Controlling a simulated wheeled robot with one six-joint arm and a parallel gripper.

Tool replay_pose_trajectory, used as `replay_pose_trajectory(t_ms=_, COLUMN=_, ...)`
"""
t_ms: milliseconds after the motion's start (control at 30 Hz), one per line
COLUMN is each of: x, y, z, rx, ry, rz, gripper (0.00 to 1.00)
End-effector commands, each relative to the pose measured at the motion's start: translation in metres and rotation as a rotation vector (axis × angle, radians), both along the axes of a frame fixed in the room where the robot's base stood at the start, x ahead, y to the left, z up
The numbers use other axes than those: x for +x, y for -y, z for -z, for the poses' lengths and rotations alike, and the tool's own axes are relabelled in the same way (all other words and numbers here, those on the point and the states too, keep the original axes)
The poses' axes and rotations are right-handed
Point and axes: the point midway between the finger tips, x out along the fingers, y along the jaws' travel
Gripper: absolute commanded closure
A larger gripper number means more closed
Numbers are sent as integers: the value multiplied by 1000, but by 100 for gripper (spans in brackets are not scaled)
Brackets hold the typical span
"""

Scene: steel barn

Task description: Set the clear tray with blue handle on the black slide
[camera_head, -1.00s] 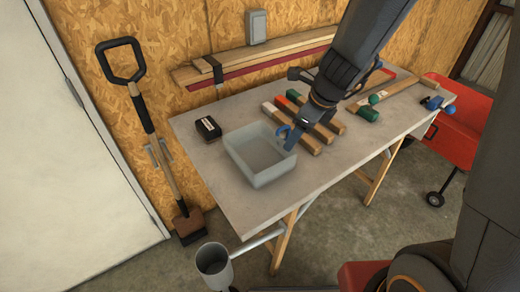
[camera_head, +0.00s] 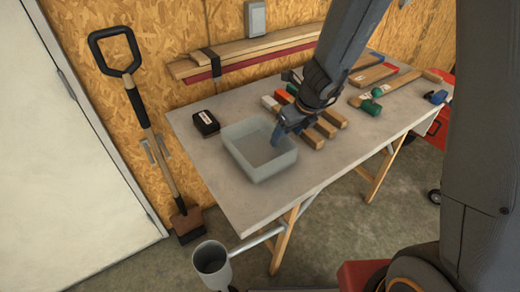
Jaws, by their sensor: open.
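The clear tray (camera_head: 258,172) is a pale, see-through open box. It sits on the left part of the workbench and looks empty. My gripper (camera_head: 280,133) is open at the tray's right-hand back rim, with its fingers pointing down. I cannot tell whether it touches the rim. The tray's blue handle is not clearly visible now; my gripper covers that side. A small black block (camera_head: 206,123) with a pale mark lies on the bench behind and left of the tray. I cannot tell whether this is the black slide.
The grey workbench (camera_head: 232,205) also holds several wooden-handled tools (camera_head: 327,128) right of my gripper and a green-ended piece (camera_head: 371,107). Boards (camera_head: 262,52) are behind it. A grey cup (camera_head: 211,262) is below the front edge. A shovel (camera_head: 140,100) leans on the wall.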

Motion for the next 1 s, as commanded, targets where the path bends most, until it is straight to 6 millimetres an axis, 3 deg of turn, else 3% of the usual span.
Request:
replay_pose_trajectory(t_ms=200, x=0, y=0, z=0, rx=0, ry=0, rz=-1, gripper=37)
replay_pose_trajectory(t_ms=500, x=0, y=0, z=0, rx=0, ry=0, rz=-1, gripper=85)
replay_pose_trajectory(t_ms=567, x=0, y=0, z=0, rx=0, ry=0, rz=-1, gripper=89)
replay_pose_trajectory(t_ms=800, x=0, y=0, z=-3, rx=0, ry=0, rz=0, gripper=89)
replay_pose_trajectory(t_ms=1000, x=-1, y=0, z=-25, rx=0, ry=1, rz=-1, gripper=89)
